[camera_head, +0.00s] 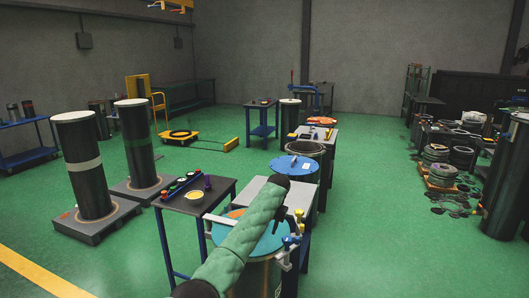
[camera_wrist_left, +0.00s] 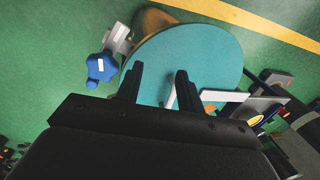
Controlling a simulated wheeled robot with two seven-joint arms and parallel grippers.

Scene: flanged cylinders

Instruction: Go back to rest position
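One arm of mine, in a green quilted sleeve, rises from the bottom middle of the head view to a dark end over the teal-topped cylinder. The teal lid also shows in the head view (camera_head: 274,243), partly hidden by the arm. My right gripper is in neither view.
A blue-knobbed clamp (camera_wrist_left: 102,70) sits beside the lid. A blue-lidded cylinder (camera_head: 293,166) stands behind. Two tall flanged cylinders (camera_head: 88,180) (camera_head: 138,150) stand left. Green floor (camera_head: 385,220) is open right.

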